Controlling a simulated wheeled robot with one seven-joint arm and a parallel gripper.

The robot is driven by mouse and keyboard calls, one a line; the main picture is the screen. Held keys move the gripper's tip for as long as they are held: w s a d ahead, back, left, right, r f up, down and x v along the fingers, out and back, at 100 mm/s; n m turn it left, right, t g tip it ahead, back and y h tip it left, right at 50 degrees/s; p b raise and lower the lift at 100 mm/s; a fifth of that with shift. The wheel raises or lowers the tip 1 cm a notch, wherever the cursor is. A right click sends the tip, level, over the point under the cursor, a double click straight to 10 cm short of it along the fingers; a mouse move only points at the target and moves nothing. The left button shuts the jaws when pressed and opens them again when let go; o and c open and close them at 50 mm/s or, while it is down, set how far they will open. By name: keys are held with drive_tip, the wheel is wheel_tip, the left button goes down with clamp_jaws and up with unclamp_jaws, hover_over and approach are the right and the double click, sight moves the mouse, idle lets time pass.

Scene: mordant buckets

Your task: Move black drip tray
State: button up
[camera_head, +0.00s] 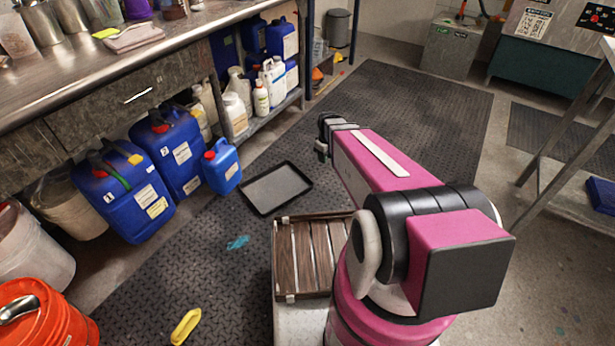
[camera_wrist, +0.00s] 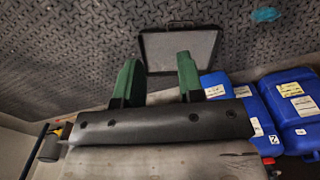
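The black drip tray (camera_head: 275,187) lies flat on the dark floor mat, with a grey inside and a raised black rim. It looks empty. It also shows in the wrist view (camera_wrist: 178,48), just beyond my fingertips. My gripper (camera_wrist: 157,60) has two green fingers set apart, with nothing between them. The tray appears past the fingers, and the right finger overlaps its near edge in the picture. I see no contact.
Blue jugs (camera_head: 172,147) and a small blue canister (camera_head: 221,166) stand left of the tray under the bench. A yellow object (camera_head: 186,326) and a blue scrap (camera_head: 238,242) lie on the mat (camera_head: 437,95). A slatted wooden deck (camera_head: 303,257) is near me.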

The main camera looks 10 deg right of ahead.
drive_tip(key=w+a+f+n, duration=0.2)
drive_tip(key=w+f+n, duration=0.3)
drive_tip(key=f, duration=0.5)
drive_tip(key=w+a+f+n, duration=0.2)
drive_tip(key=w+f+n, duration=0.4)
drive_tip(key=f, duration=0.5)
drive_tip(key=w+a+f+n, duration=0.1)
drive_tip(key=w+f+n, duration=0.4)
drive_tip(key=w+f, duration=0.3)
wheel_tip(320, 180, down, 2)
drive_tip(key=shift+w+a+f+n, duration=0.15)
drive_tip(key=shift+a+n, duration=0.25)
drive_tip(key=shift+f, duration=0.1)
wheel_tip(320, 180, down, 11)
drive_tip(key=shift+r, duration=0.2)
clamp_jaws()
